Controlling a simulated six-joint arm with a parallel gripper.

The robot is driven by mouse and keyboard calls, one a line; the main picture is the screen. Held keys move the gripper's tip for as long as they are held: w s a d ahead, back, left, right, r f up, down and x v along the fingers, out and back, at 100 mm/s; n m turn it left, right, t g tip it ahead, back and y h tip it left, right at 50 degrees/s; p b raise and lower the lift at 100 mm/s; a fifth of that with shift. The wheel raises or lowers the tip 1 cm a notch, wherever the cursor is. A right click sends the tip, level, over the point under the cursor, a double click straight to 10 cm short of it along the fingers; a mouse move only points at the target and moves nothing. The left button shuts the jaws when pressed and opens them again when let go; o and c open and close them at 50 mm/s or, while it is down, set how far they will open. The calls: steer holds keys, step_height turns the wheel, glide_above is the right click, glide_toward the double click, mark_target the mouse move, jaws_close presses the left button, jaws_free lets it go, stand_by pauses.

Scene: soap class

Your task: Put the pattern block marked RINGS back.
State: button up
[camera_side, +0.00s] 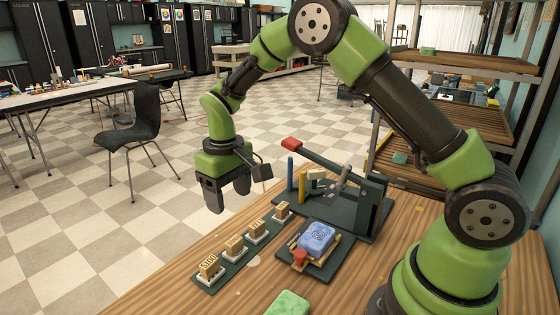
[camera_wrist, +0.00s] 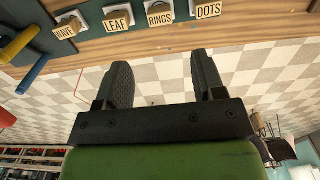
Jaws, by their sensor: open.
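The pattern block labelled RINGS (camera_wrist: 159,17) stands in the row on the dark green rack in the wrist view, between LEAF (camera_wrist: 117,20) and DOTS (camera_wrist: 208,9). By that order, RINGS is the second block from the front in the side view (camera_side: 235,246). It appears upright on a white seat; how fully it sits there I cannot tell. My gripper (camera_side: 228,196) is open and empty, hanging fingers down above and left of the rack in the side view. Its two fingers stand apart in the wrist view (camera_wrist: 161,62), with only floor between them.
WAVE (camera_wrist: 66,29) stands at the row's far end. A blue soap (camera_side: 316,237) with a ringed mark lies beside the rack, before a press with a red-ended lever (camera_side: 291,143). Blue and yellow posts stand near it. A green soap (camera_side: 289,304) lies in front.

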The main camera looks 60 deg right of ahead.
steer(key=s+r+m+t, duration=0.15)
steer(key=s+r, duration=0.25)
steer(key=r, duration=0.6)
steer(key=s+r+m+t+y, duration=0.1)
steer(key=s+r+t, duration=0.1)
steer(key=s, duration=0.7)
steer(key=s+r+m+t+y, duration=0.1)
steer(key=s+r+t, duration=0.2)
steer(key=s, duration=0.6)
step_height(320, 180, up, 3)
steer(key=shift+s+a+f+t, duration=0.15)
steer(key=shift+s+f+t, duration=0.05)
steer(key=shift+t, duration=0.15)
steer(key=shift+m, duration=0.25)
